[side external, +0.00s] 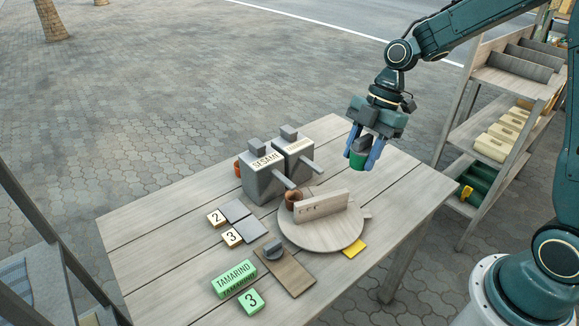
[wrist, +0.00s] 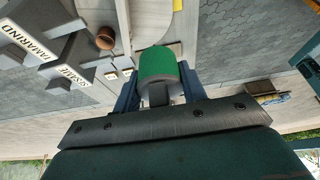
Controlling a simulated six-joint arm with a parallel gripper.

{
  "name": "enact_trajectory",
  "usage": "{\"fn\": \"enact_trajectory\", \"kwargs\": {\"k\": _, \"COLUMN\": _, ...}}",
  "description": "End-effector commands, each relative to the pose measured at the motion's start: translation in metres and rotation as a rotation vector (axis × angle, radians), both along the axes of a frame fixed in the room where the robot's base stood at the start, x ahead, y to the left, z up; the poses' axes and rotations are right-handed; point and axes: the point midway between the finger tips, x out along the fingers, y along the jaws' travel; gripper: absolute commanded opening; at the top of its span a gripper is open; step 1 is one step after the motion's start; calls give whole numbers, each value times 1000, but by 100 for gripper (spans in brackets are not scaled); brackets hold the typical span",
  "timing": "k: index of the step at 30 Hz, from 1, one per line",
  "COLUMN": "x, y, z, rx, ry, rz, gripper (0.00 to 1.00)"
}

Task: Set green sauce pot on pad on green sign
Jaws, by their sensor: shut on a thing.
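My gripper (side external: 361,161) is shut on the green sauce pot (side external: 358,159) and holds it upright above the table's far right part. In the wrist view the pot (wrist: 158,66) sits between the fingers, with its green side showing. A green TAMARIND sign (side external: 234,279) stands at the table's front left, with a green tile marked 3 (side external: 250,302) beside it. Two grey square pads (side external: 235,210) (side external: 251,229) lie by cream tiles marked 2 (side external: 216,218) and 3 (side external: 231,238). A wooden board (side external: 290,275) near the green sign carries a grey knobbed piece (side external: 273,251).
A round wooden turntable (side external: 322,240) with an upright divider (side external: 321,205) and a brown cup (side external: 292,201) stands mid-table. Two grey dispensers, one marked SESAME (side external: 264,185), stand behind it with spouts. A yellow piece (side external: 354,248) lies at its edge. Shelves (side external: 500,120) stand at right.

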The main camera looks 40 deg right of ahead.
Motion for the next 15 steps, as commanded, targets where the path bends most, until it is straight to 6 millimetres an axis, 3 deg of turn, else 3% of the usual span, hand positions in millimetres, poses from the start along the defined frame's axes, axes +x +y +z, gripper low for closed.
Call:
{"fn": "enact_trajectory", "kwargs": {"k": 8, "x": 34, "y": 22, "z": -2, "rx": -18, "ry": 2, "rz": -58, "gripper": 9}}
{"fn": "enact_trajectory", "kwargs": {"k": 15, "x": 87, "y": 70, "z": -4, "rx": -35, "ry": 2, "rz": -172, "gripper": 9}}
